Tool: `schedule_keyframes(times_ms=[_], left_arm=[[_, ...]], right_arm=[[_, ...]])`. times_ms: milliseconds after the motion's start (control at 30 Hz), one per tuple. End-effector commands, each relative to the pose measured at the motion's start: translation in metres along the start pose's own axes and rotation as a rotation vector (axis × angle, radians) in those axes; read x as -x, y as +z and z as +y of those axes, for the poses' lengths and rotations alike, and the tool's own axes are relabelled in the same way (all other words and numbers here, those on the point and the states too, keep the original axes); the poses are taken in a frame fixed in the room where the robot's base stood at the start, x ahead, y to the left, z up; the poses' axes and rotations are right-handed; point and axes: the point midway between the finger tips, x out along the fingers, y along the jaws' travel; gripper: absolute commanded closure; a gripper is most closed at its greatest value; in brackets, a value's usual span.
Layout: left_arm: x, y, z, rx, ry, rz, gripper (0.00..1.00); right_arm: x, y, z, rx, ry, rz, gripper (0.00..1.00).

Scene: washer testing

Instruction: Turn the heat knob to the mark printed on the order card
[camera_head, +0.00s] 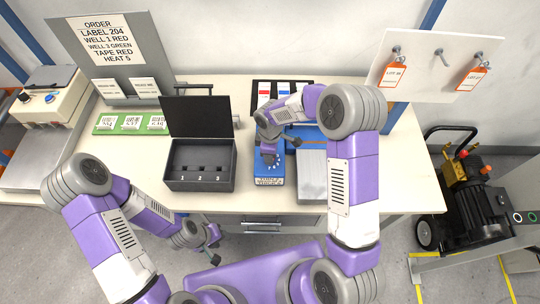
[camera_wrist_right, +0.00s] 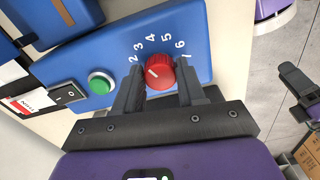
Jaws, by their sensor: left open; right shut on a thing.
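The order card (camera_head: 108,40) is on the grey board at back left; it reads "HEAT 5" on its last line. The knob's white line points to the upper left, roughly toward 2 to 3. My right gripper (camera_wrist_right: 158,92) is shut on the knob, one finger on each side. In the head view my right gripper (camera_head: 269,152) is over the blue unit (camera_head: 270,178) and hides the knob. My left gripper (camera_head: 213,256) is open and empty, below the table's front edge.
A green button (camera_wrist_right: 101,83) and a black rocker switch (camera_wrist_right: 65,94) sit left of the knob. An open black box (camera_head: 200,182) stands left of the blue unit. A grey metal block (camera_head: 312,176) is close on its right.

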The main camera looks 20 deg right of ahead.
Motion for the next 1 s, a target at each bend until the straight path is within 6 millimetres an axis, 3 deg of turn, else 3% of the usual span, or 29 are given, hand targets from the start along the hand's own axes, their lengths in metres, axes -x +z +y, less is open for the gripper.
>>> schedule_keyframes(times_ms=[500, 1000], left_arm=[[-0.026, -0.001, -0.010, 0.000, 0.000, 0.000, 0.57], [-0.036, -0.002, -0.014, 0.000, 0.000, 0.000, 0.57]], right_arm=[[0.000, -0.001, 0.000, -0.489, 0.003, 0.002, 0.91], [0.001, -0.001, -0.001, -0.871, 0.002, 0.002, 0.91]])
